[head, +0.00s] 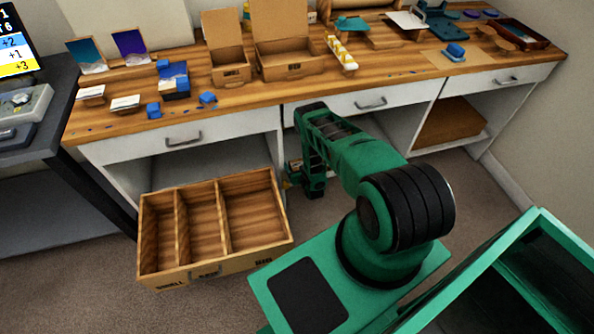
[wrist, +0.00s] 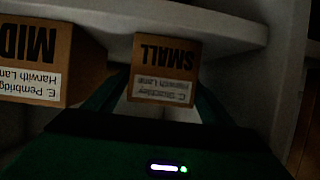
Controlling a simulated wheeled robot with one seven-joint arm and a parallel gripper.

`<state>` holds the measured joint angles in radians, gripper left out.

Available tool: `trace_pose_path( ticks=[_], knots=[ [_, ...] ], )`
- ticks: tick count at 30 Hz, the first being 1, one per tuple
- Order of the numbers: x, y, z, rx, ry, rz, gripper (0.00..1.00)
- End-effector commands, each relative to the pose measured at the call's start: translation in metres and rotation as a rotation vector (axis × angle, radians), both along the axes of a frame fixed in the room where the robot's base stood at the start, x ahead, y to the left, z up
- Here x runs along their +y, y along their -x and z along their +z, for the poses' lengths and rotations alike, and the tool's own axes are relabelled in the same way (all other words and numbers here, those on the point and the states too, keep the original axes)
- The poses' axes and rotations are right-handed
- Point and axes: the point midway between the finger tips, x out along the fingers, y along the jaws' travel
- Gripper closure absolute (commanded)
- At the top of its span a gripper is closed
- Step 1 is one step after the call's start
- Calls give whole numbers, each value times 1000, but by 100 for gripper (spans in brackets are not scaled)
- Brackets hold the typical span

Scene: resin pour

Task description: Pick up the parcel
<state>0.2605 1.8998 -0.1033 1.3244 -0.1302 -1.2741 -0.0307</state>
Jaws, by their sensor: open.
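In the wrist view two brown cardboard parcels show upside down against a pale shelf. One parcel marked SMALL (wrist: 164,62), with a white address label, is in the middle. The other, marked MID (wrist: 35,58), is at the left and cut off by the frame edge. My gripper (wrist: 160,92) is open. Its dark green fingers lie to either side of the SMALL parcel; whether they touch it is too dark to tell. In the head view my gripper (head: 293,176) is low at the desk's open bay, mostly hidden by my arm. The parcels cannot be made out there.
A wooden tray (head: 207,183) with three compartments stands left of my arm, before the desk. The wooden desk (head: 250,95) above holds open cardboard boxes (head: 285,62), cards and small blue items. A brown box (head: 450,122) sits in the right bay. Floor is clear behind the tray's left.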

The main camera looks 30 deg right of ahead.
Motion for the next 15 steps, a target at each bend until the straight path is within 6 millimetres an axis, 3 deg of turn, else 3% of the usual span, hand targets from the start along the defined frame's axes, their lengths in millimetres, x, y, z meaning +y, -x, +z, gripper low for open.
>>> trace_pose_path(
  ticks=[6,14,15],
  knots=[
    [-4,-18,-8,-1,0,0,23],
    [-5,-20,-8,0,1,0,23],
    [-5,-20,-8,0,1,0,28]
  ],
)
